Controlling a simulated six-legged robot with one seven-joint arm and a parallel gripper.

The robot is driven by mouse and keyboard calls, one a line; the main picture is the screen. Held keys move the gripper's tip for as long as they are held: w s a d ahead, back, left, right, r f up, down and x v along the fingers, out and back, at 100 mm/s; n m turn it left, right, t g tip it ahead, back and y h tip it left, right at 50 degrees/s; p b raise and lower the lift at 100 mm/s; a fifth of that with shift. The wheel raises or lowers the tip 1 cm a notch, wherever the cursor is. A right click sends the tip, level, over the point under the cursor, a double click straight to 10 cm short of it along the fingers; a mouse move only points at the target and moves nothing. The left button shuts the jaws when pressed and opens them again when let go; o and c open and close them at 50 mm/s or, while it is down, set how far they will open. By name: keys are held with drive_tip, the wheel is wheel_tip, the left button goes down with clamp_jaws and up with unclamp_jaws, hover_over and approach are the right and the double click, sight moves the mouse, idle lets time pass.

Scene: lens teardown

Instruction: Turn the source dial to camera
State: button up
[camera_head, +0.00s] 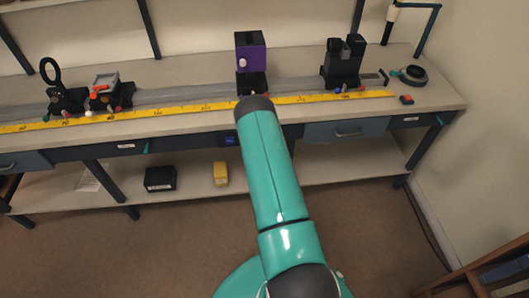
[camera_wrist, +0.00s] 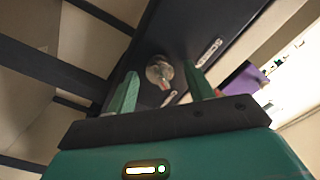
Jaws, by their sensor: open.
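Two small white labels (camera_wrist: 208,50) flank the dial, too small to read. In the head view my arm hides the dial and the gripper.
The bench top (camera_head: 430,98) carries a yellow ruler (camera_head: 180,108), a purple box (camera_head: 250,55), a black device (camera_head: 343,62) and a ring-shaped holder (camera_head: 50,72). A drawer (camera_head: 346,131) is right of my arm. A yellow box (camera_head: 221,174) and black box (camera_head: 160,178) lie on the lower shelf.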

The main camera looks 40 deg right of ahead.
drive_tip(key=v, duration=1.3)
drive_tip(key=shift+s+a, duration=0.2)
drive_tip(key=shift+a, duration=0.05)
